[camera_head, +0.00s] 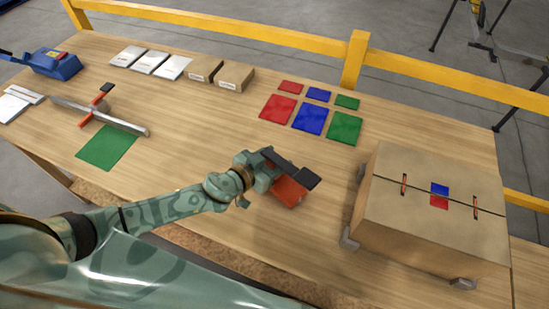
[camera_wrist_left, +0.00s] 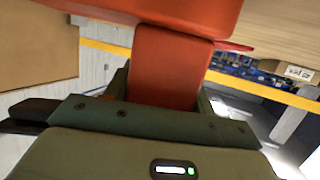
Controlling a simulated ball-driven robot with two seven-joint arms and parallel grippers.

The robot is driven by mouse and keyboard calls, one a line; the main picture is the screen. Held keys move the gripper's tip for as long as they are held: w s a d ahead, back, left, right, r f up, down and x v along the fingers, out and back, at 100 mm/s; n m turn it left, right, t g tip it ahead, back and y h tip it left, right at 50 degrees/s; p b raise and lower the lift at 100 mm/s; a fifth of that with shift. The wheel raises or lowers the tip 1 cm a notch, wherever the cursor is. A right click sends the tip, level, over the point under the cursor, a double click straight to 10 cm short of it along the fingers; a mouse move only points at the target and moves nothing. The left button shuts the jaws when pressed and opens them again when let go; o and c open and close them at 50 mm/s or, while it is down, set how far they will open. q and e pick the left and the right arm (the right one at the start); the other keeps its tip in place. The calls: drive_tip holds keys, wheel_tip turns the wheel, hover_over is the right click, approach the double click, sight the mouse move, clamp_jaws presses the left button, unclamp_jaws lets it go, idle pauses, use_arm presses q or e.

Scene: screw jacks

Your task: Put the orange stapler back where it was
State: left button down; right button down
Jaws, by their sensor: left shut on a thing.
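My left gripper (camera_head: 292,172) is over the middle of the wooden table, toward its near side. It is shut on the orange stapler (camera_head: 289,193), whose red-orange body shows below and beside the dark fingers. The stapler also fills the upper middle of the left wrist view (camera_wrist_left: 172,60), between the fingers. The gripper covers part of it, and I cannot tell whether it touches the table. My right gripper is not in view.
A large cardboard box (camera_head: 410,225) stands at the right. Red, blue and green squares (camera_head: 310,118) lie behind the gripper. A green sheet (camera_head: 107,147), a metal bar tool (camera_head: 120,122), small boxes (camera_head: 236,77) and a blue device (camera_head: 55,64) are further left. The table between is clear.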

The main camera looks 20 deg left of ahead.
use_arm(q)
drive_tip(key=c, duration=0.5)
unclamp_jaws()
drive_tip(key=shift+s+r+p, duration=0.15)
drive_tip(key=shift+r+p, duration=0.05)
drive_tip(key=shift+p, duration=0.1)
drive_tip(key=shift+v, duration=5.9)
drive_tip(key=shift+s+f, duration=0.1)
